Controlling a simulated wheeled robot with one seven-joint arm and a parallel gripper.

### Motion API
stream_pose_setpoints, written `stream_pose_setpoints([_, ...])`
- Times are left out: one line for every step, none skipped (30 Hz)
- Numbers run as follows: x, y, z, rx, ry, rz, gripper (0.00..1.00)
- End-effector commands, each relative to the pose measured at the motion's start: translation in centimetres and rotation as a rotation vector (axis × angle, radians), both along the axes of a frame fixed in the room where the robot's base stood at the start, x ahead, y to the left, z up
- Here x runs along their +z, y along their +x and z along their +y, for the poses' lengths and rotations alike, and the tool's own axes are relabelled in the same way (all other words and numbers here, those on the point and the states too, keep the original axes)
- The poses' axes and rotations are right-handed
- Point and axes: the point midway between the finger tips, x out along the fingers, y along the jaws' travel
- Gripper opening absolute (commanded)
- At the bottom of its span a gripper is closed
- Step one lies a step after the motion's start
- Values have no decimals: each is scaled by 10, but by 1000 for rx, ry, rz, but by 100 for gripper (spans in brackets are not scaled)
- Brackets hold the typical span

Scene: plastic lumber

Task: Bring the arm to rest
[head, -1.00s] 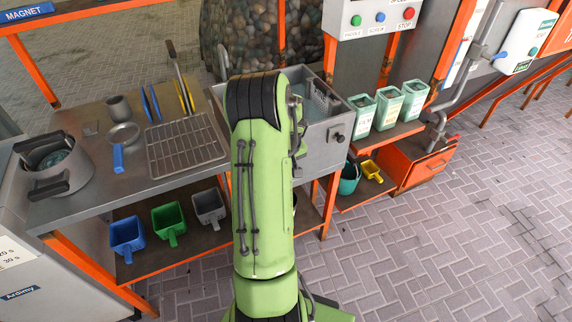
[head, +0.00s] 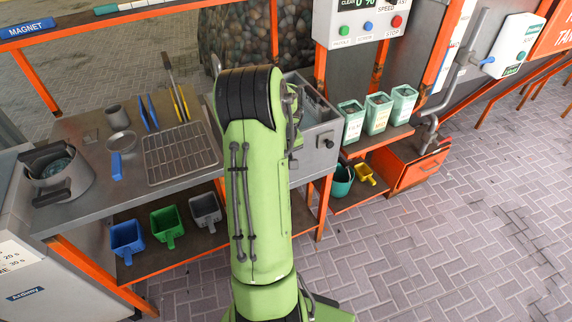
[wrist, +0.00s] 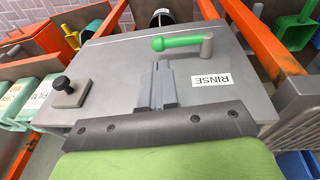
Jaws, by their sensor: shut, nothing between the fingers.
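My green arm (head: 258,195) stands upright in the middle of the head view, bent over at its black top joint. It hides my gripper there. In the wrist view my gripper (wrist: 163,68) shows its two grey fingers together, with nothing between them. The fingers lie in front of a grey panel marked RINSE (wrist: 210,79), which has a green lever (wrist: 177,43) and a black knob (wrist: 63,83). I cannot tell how far the fingertips are from the panel.
A grey sink (head: 318,140) stands just right of my arm. The steel counter at left holds a pot (head: 62,175), a wire rack (head: 180,153) and tongs (head: 178,95). Three pale green bins (head: 377,113) stand at right. The paved floor (head: 460,240) at lower right is clear.

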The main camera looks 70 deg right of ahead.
Motion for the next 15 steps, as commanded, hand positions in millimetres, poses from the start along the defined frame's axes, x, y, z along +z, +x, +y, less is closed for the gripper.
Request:
stream_pose_setpoints([17,1,3,7,0,-4,0])
stream_pose_setpoints([24,0,4,7,0,-4,0])
stream_pose_setpoints([34,-2,5,7,0,-4,0])
stream_pose_setpoints([40,-3,6,7,1,-3,0])
stream_pose_setpoints([46,-4,7,7,1,-3,0])
stream_pose_setpoints([52,-5,8,7,2,-2,0])
stream_pose_setpoints([56,-6,9,7,2,-1,0])
stream_pose_setpoints([59,-6,10,7,2,-2,0])
stream_pose_setpoints([62,-7,10,7,3,-2,0])
stream_pose_setpoints([63,-7,10,7,4,-1,0])
stream_pose_setpoints([64,-8,11,7,4,-2,0])
stream_pose_setpoints([65,-8,11,7,5,-1,0])
stream_pose_setpoints([65,-8,11,7,5,-1,0])
stream_pose_setpoints([64,-8,11,8,5,-1,0])
stream_pose_setpoints([64,-8,11,8,5,-1,0])
